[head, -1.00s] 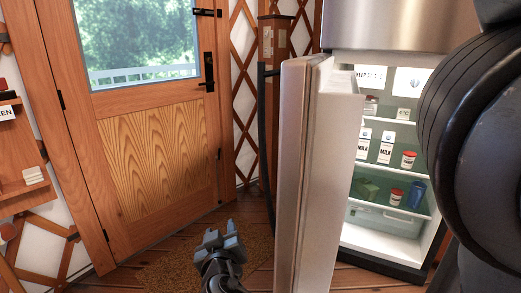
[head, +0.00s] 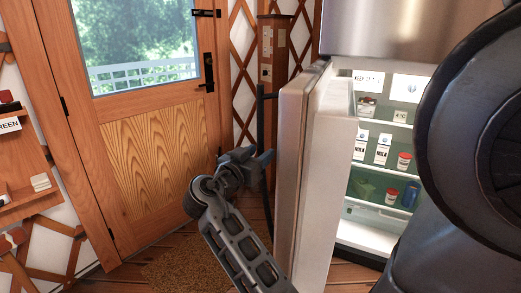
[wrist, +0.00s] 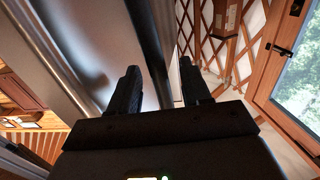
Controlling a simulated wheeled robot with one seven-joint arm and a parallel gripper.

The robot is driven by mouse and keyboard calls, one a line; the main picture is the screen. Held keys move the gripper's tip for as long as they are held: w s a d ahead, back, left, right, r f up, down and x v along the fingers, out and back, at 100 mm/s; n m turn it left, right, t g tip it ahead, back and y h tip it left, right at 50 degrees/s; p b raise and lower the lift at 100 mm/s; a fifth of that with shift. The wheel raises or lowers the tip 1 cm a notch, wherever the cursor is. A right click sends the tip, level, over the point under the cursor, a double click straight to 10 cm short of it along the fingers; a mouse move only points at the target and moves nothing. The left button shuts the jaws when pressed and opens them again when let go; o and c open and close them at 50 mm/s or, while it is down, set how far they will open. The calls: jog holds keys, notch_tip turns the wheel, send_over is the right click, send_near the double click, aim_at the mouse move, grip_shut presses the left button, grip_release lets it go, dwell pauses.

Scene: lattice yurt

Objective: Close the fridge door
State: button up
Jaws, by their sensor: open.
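The fridge door (head: 298,165) stands wide open, its edge toward me and its outer face to the left. A dark vertical handle (head: 262,135) runs along that outer side. My gripper (head: 258,158) is raised beside the outer face, at the handle's left. In the wrist view my gripper (wrist: 160,85) has its two fingers apart, with the dark handle bar (wrist: 152,45) passing between them in the picture. I cannot tell whether they touch it. The metal door face (wrist: 85,45) fills the left of that view. The lit fridge inside (head: 385,165) holds cartons and jars.
A wooden house door (head: 155,160) with a window stands at the left behind my arm, with a mat (head: 180,270) on the floor before it. A wooden shelf (head: 25,190) is at the far left. A lattice wall and wooden post (head: 272,50) stand behind the fridge door.

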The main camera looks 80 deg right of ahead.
jog(key=shift+s+d, duration=0.25)
jog(key=shift+d, duration=0.45)
grip_shut()
